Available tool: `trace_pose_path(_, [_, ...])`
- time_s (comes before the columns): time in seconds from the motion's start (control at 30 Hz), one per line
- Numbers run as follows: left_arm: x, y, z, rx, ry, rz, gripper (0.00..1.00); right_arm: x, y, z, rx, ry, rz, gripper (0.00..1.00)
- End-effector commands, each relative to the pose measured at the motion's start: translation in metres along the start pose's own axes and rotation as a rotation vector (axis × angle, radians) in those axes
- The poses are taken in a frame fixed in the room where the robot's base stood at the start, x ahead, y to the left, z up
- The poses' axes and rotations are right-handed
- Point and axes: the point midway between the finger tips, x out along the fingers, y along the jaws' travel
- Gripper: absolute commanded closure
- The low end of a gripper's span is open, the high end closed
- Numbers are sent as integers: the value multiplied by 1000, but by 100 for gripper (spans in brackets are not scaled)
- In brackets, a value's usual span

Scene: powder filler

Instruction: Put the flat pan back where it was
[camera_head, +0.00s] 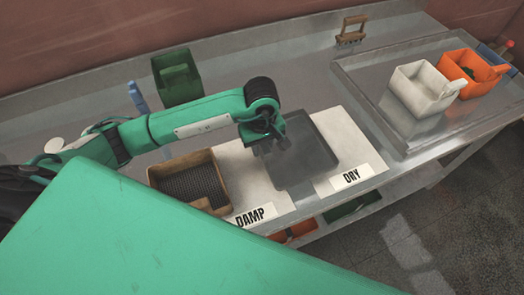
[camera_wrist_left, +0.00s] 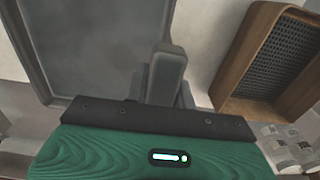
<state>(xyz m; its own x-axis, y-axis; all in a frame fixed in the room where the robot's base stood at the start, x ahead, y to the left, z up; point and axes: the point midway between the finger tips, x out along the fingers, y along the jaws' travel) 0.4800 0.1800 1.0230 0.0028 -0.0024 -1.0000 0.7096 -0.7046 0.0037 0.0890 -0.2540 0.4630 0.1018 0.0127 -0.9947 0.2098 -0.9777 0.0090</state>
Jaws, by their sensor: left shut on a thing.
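The flat pan (camera_head: 296,158) is a dark grey, shallow, roughly square tray. In the head view it lies over the white board, mostly on the part by the DRY label (camera_head: 351,176). I cannot tell whether it touches the board. My left gripper (camera_head: 266,143) is at the pan's left edge, shut on it. In the left wrist view the pan (camera_wrist_left: 95,45) fills the upper left, with the gripper (camera_wrist_left: 163,75) at its rim. The fingertips are partly hidden there. My right gripper is not in view.
A brown sieve-like box (camera_head: 190,183) stands left of the pan, by the DAMP label (camera_head: 250,215). A green scoop bin (camera_head: 177,76) is behind. A metal tray at right (camera_head: 375,108) holds white (camera_head: 424,88) and orange (camera_head: 470,72) bins. A brush (camera_head: 352,31) stands at the back.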

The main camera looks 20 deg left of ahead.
Motion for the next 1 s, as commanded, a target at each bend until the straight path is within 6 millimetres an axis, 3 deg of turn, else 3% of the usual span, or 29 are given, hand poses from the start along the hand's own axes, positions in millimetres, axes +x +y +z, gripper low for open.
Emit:
trace_pose_path(0.2, [13,0,0,1,-1,0,100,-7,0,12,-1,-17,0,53])
trace_pose_path(0.43, [43,0,1,0,-1,0,100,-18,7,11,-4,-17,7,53])
trace_pose_path(0.8, [50,0,0,1,2,2,100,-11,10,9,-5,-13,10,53])
trace_pose_path(0.83, [49,0,0,1,1,1,71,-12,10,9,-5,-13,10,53])
trace_pose_path(0.93, [48,0,0,1,1,1,53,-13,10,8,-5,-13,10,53])
trace_pose_path(1.0, [48,0,0,1,1,1,53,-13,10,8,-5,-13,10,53])
